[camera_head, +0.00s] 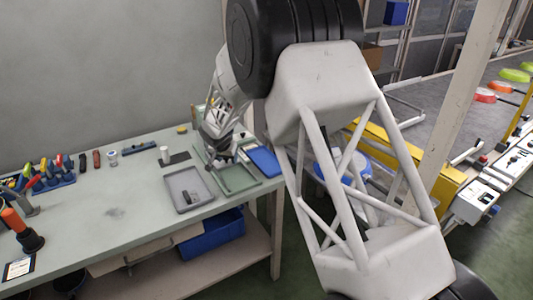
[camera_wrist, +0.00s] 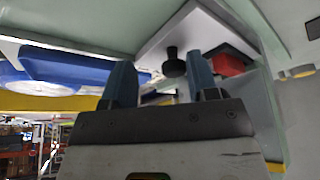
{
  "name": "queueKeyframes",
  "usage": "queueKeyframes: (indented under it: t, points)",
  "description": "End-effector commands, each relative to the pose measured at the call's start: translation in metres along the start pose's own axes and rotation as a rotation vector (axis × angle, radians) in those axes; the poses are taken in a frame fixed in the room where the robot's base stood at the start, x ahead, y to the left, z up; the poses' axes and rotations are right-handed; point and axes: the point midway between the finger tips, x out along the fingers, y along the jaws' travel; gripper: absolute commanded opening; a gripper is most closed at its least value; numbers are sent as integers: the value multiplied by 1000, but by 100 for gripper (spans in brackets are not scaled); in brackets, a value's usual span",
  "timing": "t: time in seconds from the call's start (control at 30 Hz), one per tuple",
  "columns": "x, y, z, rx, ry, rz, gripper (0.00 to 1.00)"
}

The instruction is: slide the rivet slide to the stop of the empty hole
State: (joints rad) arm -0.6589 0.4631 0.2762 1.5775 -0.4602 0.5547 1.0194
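In the wrist view my gripper (camera_wrist: 162,84) has its two blue-grey fingers apart. A small black knob (camera_wrist: 174,62) shows between the fingertips, beyond them, with a gap on either side. It stands against a light grey block (camera_wrist: 178,38); I cannot tell for certain that this is the rivet slide. No hole or stop can be made out. In the head view my gripper (camera_head: 222,156) is low over the green tray (camera_head: 236,183) at the workbench's right end, and the parts under it are too small to tell apart.
A grey tray (camera_head: 181,204) lies left of the green tray, and a blue bin (camera_head: 264,161) right of it. A white cup (camera_head: 165,153) stands behind. A red part (camera_wrist: 230,65) is beside the right finger in the wrist view. The bench's middle (camera_head: 110,190) is clear.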

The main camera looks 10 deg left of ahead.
Motion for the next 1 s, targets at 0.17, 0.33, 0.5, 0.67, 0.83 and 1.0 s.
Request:
queueKeyframes:
  t: [0.17,0.33,0.5,0.67,0.83,1.0]
  points:
    - [-7,18,16,0,-1,2,52]
    - [-14,35,31,0,-1,2,52]
    - [-20,52,47,1,-1,1,52]
    - [-25,68,62,-1,-2,2,52]
    - [-39,78,72,0,1,-1,52]
    - [-61,78,72,1,0,0,52]
